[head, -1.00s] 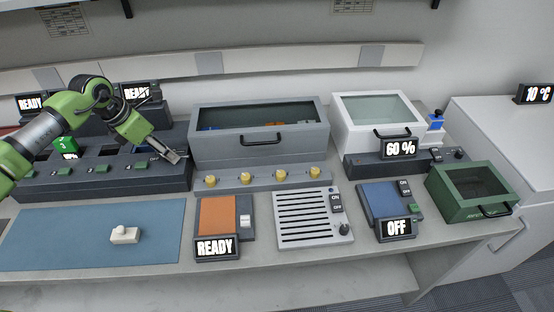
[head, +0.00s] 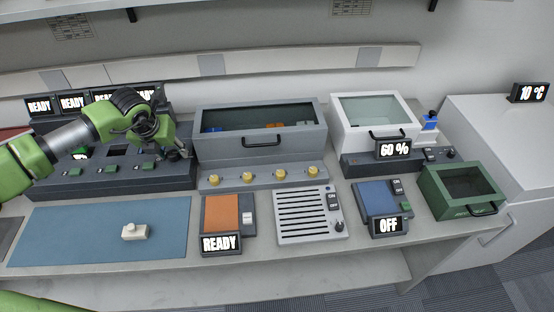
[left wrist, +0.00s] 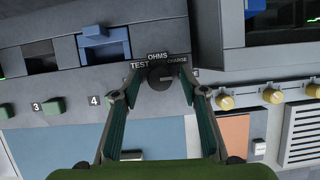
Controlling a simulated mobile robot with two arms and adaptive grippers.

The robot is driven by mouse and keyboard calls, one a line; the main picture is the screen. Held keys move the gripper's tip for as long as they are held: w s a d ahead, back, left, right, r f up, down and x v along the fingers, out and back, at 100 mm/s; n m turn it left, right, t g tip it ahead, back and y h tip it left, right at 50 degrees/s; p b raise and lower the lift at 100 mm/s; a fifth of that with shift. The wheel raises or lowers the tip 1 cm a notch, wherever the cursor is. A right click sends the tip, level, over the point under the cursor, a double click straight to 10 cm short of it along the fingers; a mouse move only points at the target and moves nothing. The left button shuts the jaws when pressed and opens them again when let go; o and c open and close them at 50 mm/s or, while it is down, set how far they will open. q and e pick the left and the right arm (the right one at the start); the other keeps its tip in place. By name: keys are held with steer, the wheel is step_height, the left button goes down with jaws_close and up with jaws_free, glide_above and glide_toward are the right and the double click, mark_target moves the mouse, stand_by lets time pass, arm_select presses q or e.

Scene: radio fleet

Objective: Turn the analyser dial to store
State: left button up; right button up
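The analyser dial (left wrist: 160,75) is a dark round knob on the sloping front of a dark grey unit (head: 75,183). It shows in the left wrist view with the labels TEST, OHMS and CHARGE around it; I cannot see a STORE label. A pale line on the knob seems to lie sideways, but its exact setting is unclear. My left gripper (left wrist: 160,95) is open, with one finger on each side of the dial in that view; contact is not visible. In the head view the left gripper (head: 181,154) is at the unit's right end and hides the dial. My right gripper is not seen.
Green buttons (head: 148,166) line the unit's front, below its slots. A grey lidded box (head: 262,150) with several yellow knobs stands close on the right. A blue mat (head: 80,235) bearing a small white piece (head: 134,231) lies in front.

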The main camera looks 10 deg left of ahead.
arm_select(q)
steer(key=n+p, duration=0.2)
steer(key=n+y+p, duration=0.1)
steer(key=n+p, duration=0.1)
steer(key=n+g+y+p, duration=0.1)
steer(key=n+p, duration=0.1)
steer(key=shift+w+d+r, duration=0.15)
steer(key=shift+d+r, duration=0.05)
steer(key=shift+r, duration=0.1)
steer(key=n+g+y+p, duration=0.1)
steer(key=n+p, duration=0.1)
steer(key=n, duration=0.1)
steer(key=shift+n+p, duration=0.3)
steer(key=shift+p, duration=0.1)
steer(key=b+v, duration=0.5)
steer(key=v, duration=0.8)
steer(key=s+d+f+m+h, duration=0.1)
steer(key=s+d+h, duration=0.1)
steer(key=d, duration=0.7)
steer(key=s+d+f+m+h, duration=0.2)
steer(key=d+h, duration=0.2)
steer(key=d, duration=0.5)
steer(key=s+d+f+m+g+h, duration=0.1)
steer(key=s+d+m+h, duration=0.1)
steer(key=d, duration=0.7)
steer(key=shift+f+h, duration=0.3)
steer(key=shift+h, duration=0.5)
